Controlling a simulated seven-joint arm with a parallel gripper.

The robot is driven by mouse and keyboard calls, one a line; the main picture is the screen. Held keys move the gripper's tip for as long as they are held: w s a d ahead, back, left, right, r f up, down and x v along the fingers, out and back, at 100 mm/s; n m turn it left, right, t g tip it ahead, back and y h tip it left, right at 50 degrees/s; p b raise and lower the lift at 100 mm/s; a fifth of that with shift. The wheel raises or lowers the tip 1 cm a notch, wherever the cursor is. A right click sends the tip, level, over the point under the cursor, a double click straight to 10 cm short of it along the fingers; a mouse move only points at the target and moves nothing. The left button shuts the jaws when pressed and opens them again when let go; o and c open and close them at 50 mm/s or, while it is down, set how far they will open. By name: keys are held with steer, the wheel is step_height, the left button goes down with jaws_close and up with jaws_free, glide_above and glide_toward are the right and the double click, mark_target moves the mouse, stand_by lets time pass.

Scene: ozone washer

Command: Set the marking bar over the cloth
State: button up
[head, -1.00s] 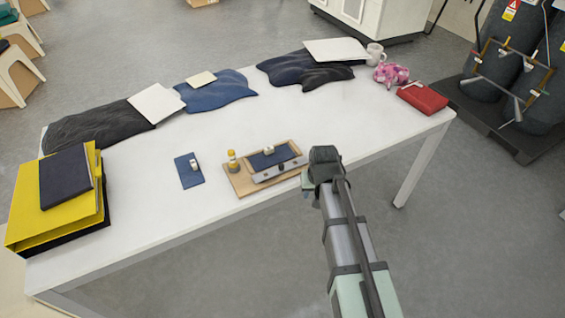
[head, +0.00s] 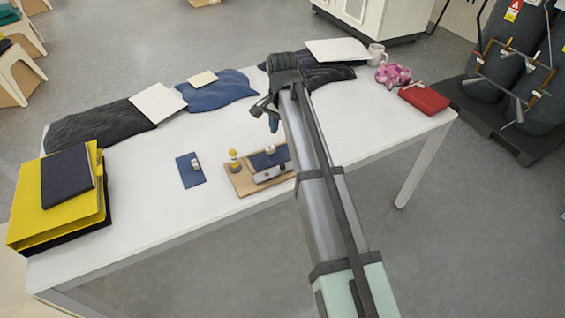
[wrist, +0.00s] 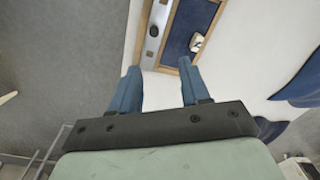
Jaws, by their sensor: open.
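The marking bar (head: 270,174) looks like a silver-grey strip with dark holes. It lies along the front side of a wooden tray (head: 238,184), beside the blue cloth (head: 259,161) rather than over it. A small white piece (head: 270,150) sits on the cloth. In the wrist view, the bar (wrist: 153,35) and the cloth (wrist: 184,30) run side by side, with the white piece (wrist: 196,42) on the cloth. My gripper (head: 267,112) is open and empty, above the table behind the tray; my arm hides the tray's right end. Its two blue fingers (wrist: 158,82) point toward the tray.
A small blue cloth with a white piece (head: 190,170) lies further left. Dark garments (head: 100,125), a yellow binder (head: 60,205), a mug (head: 376,54) and a red pouch (head: 424,98) occupy the table's sides and back.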

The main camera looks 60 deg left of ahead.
mark_target(282, 165)
steer(key=f, duration=0.4)
steer(key=f+m, duration=0.1)
steer(key=f, duration=0.4)
steer(key=f+m, duration=0.1)
steer(key=f, duration=0.4)
steer(key=shift+s+d, duration=0.1)
steer(key=shift+d, duration=0.3)
jaws_close()
stand_by(0.4)
